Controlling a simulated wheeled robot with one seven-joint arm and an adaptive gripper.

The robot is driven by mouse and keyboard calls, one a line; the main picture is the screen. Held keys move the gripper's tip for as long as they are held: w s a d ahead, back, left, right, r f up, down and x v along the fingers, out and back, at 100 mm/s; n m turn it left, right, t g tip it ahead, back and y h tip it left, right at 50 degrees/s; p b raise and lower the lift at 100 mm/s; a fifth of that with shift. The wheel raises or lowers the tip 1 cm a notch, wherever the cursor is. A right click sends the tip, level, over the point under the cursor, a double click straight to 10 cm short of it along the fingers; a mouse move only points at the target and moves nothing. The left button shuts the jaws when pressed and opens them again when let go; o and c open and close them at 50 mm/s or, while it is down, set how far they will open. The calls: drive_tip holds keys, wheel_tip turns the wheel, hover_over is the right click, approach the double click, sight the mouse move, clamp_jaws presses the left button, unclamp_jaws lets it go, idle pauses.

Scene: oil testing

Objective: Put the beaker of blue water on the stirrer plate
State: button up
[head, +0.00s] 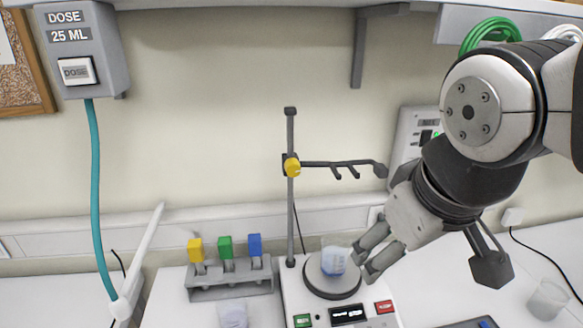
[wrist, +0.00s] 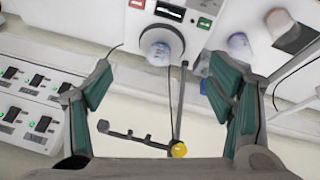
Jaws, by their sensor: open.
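The beaker of blue water (head: 333,262) stands upright on the dark round stirrer plate (head: 318,286), on top of the white stirrer. In the wrist view the beaker (wrist: 158,52) also sits on the round plate (wrist: 178,38), beyond my fingertips and roughly between them. My gripper (head: 364,261) is open and empty, just right of the beaker in the head view. In the wrist view my open fingers (wrist: 160,72) stand wide apart, with a gap to the beaker on both sides.
A stand rod (head: 290,200) with a clamp arm (head: 338,164) rises behind the plate. A rack (head: 230,285) with yellow, green and blue levers stands left. One cup (head: 233,316) is in front of it; another clear beaker (head: 548,300) stands far right. A dosing box (head: 75,50) with teal hose hangs left.

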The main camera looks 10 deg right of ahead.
drive_tip(key=s+m, duration=0.1)
drive_tip(key=s+r+m, duration=0.1)
drive_tip(key=shift+s+r+m+t+y, duration=0.1)
drive_tip(key=shift+s+m+t+y, duration=0.1)
drive_tip(key=shift+m+t+y, duration=0.2)
drive_tip(key=shift+w+f+b, duration=0.8)
drive_tip(key=shift+w+b, duration=0.05)
drive_tip(key=shift+w, duration=0.05)
idle(1.0)
